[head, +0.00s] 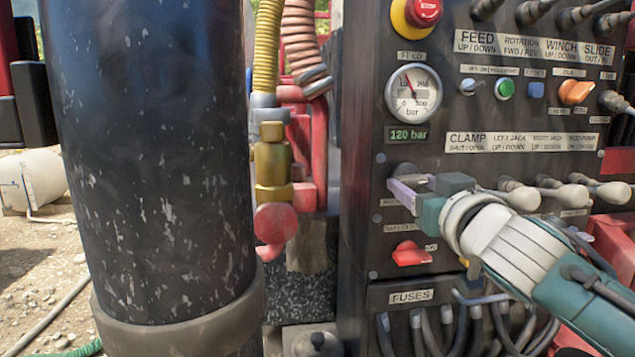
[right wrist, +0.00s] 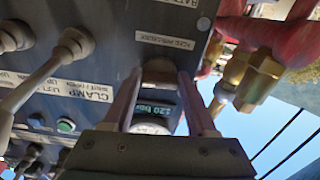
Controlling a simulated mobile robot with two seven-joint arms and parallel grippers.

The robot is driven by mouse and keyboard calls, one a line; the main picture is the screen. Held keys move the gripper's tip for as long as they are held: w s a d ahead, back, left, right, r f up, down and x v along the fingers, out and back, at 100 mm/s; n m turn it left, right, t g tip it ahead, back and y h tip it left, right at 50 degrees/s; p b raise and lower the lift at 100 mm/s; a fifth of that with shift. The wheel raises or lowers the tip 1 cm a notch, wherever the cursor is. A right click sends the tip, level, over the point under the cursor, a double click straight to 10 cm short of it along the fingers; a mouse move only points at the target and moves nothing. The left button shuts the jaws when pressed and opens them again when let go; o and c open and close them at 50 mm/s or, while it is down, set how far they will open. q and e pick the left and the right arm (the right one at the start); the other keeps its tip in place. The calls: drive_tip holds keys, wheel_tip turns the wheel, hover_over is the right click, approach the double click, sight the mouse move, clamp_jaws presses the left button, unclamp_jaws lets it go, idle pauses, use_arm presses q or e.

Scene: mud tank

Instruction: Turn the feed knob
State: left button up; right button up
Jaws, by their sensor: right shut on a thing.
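The control panel (head: 365,130) stands upright at the right of the head view. My right gripper (head: 397,190) reaches it from the right, just below the gauge (head: 413,93) and the green 120 bar display (head: 408,134). In the right wrist view my right gripper (right wrist: 164,80) has its two fingers on either side of a dark knob (right wrist: 160,66), shut on it. A pressure label (right wrist: 166,40) lies beside this knob, and the 120 bar display shows between the fingers. In the head view the gripper hides the knob. My left gripper is not in view.
A red switch (head: 411,254) sits below my gripper, and a red stop button (head: 423,11) above the gauge. Pale-tipped levers (head: 520,197) stick out to the right. Looped cables (head: 455,325) hang below. A thick black cylinder (head: 155,150) and brass fittings (head: 272,165) stand to the left.

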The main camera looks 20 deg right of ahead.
drive_tip(key=c, duration=0.6)
drive_tip(key=shift+n, duration=0.8)
drive_tip(key=o, duration=1.4)
drive_tip(key=v, duration=1)
drive_tip(key=shift+d+b, duration=0.1)
drive_tip(key=shift+b, duration=0.3)
